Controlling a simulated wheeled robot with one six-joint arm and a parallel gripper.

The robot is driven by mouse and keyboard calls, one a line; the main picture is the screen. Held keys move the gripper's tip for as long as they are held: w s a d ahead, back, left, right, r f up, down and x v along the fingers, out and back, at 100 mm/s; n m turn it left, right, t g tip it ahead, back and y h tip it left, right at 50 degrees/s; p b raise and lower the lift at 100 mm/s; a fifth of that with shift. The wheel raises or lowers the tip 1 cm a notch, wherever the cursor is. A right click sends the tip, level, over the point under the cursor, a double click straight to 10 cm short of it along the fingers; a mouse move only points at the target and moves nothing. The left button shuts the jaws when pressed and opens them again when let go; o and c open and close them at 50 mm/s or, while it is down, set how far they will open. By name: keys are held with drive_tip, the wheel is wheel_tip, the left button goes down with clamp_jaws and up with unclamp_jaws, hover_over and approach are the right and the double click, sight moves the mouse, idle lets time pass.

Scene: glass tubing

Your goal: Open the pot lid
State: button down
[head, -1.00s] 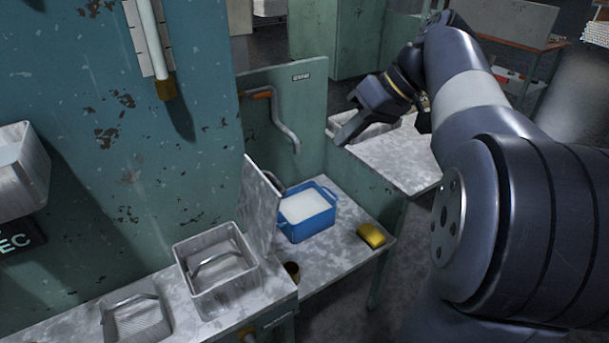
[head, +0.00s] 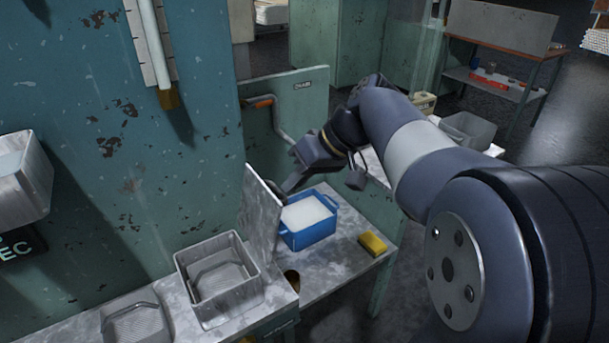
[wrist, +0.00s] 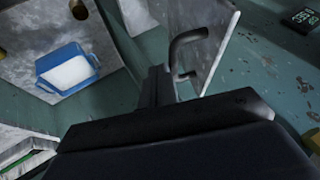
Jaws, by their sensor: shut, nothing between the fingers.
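A blue pot (head: 310,232) with side handles stands on the lower metal shelf; it also shows in the wrist view (wrist: 68,72). Its top is white, and I cannot tell whether that is a lid or contents. A grey metal panel (head: 260,215) stands upright just left of the pot. In the wrist view this panel (wrist: 205,45) carries a dark bent handle (wrist: 185,48). My gripper (head: 290,185) is shut and empty, above the pot's back left side, near the panel's upper edge. In the wrist view its fingers (wrist: 155,88) point toward the handle, and contact is unclear.
A yellow block (head: 373,243) lies on the shelf (head: 335,275) right of the pot. A metal tray (head: 222,280) stands left of the panel. A wall with an orange-gripped crank (head: 280,120) rises behind. A grey bin (head: 468,130) stands farther right.

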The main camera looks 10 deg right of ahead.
drive_tip(key=a+r, duration=0.1)
drive_tip(key=s+a+r+h+p, duration=0.1)
drive_tip(key=a, duration=0.1)
idle(0.5)
idle(0.4)
